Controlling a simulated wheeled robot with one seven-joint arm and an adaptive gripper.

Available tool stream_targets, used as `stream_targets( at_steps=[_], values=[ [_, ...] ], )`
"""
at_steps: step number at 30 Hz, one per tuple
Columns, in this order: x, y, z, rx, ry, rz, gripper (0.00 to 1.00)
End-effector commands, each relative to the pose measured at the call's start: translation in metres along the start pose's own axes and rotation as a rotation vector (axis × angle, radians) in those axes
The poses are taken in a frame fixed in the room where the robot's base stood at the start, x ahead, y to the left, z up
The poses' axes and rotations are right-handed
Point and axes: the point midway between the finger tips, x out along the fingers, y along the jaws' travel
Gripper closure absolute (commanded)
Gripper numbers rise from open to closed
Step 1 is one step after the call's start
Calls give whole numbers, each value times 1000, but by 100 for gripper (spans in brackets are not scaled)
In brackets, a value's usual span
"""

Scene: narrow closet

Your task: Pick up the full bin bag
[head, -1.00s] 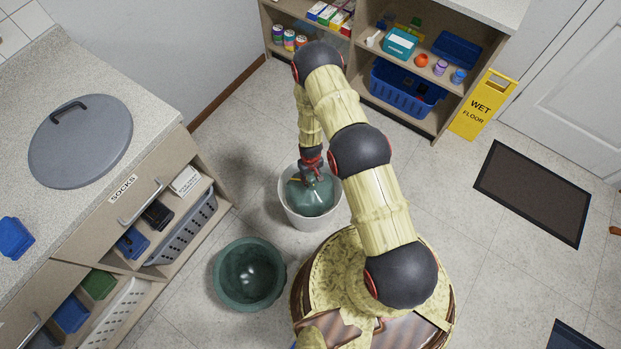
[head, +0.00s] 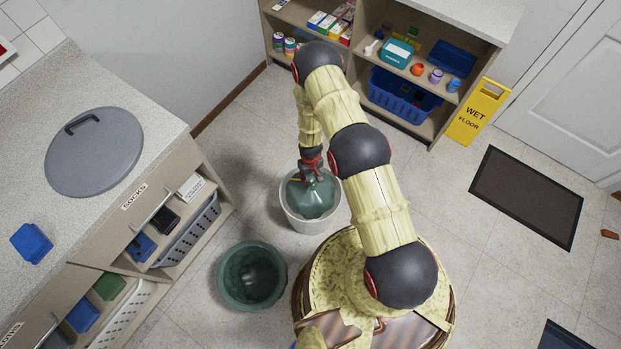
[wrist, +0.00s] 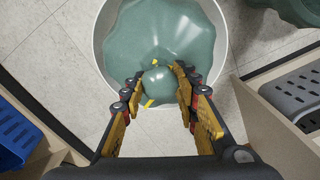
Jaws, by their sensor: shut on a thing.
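The full bin bag (head: 309,198) is dark green and sits in a round white bin (head: 290,213) on the floor, in front of my base. My gripper (head: 311,170) points down at the bag's top. In the wrist view, my gripper (wrist: 157,84) is shut on the bag's gathered knot, with a finger on each side. The bag's wide body (wrist: 160,35) fills the white bin (wrist: 103,40) beyond the fingers, and yellow tie ends show by the knot. The bag's underside is hidden inside the bin.
An empty-looking dark green bin (head: 230,294) stands just left of the white bin. A counter (head: 150,105) with drawers and baskets is on the left. A shelf unit (head: 430,128) and a yellow wet floor sign (head: 478,112) stand at the back.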

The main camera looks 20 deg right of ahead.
Motion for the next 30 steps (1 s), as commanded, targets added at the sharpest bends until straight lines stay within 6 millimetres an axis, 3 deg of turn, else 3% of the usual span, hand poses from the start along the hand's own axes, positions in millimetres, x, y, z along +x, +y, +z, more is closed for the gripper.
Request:
stream_targets(
  at_steps=[30],
  values=[
    [-67,0,-1,0,2,0,100]
  ],
)
